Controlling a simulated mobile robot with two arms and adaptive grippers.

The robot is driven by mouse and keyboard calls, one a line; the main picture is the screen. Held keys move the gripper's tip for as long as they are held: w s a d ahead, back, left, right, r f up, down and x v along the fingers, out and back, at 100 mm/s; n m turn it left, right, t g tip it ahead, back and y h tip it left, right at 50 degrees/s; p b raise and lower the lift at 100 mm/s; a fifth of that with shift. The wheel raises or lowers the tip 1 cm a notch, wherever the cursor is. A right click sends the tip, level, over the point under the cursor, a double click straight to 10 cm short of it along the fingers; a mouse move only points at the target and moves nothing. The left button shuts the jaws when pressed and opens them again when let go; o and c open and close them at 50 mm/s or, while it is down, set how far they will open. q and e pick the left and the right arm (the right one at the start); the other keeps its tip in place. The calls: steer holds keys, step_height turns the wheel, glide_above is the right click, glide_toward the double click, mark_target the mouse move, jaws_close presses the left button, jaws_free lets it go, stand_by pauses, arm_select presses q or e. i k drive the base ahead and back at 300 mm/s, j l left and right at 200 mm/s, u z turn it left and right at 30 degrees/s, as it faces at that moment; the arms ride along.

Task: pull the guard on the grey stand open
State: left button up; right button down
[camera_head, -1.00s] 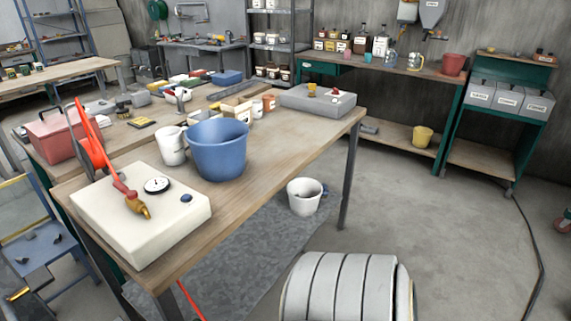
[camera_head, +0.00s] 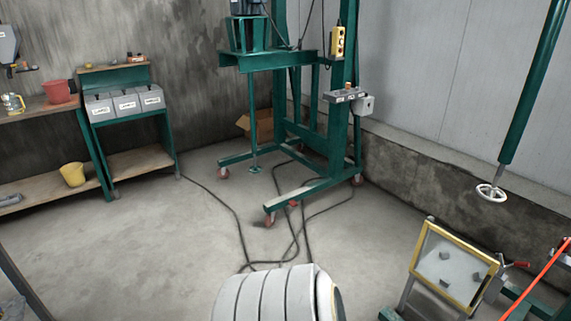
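A yellow-framed, see-through panel (camera_head: 452,268) that looks like the guard is at the lower right of the head view. It stands tilted, with grey parts of a stand (camera_head: 407,296) at its lower left. Small grey pieces show on or behind its pane. A red handle (camera_head: 515,264) is just right of its top right corner. I cannot tell whether the guard is open or shut. The lower part of the stand is cut off by the picture's bottom edge. Neither of my grippers is in view.
A green wheeled frame (camera_head: 338,120) stands at the back, with black cables (camera_head: 240,225) trailing over the floor. A green post with a white handwheel (camera_head: 490,192) hangs at the right. A green bin rack (camera_head: 130,125) is at the left.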

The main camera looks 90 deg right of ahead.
mark_target(469, 309)
steer(key=z, duration=4.05)
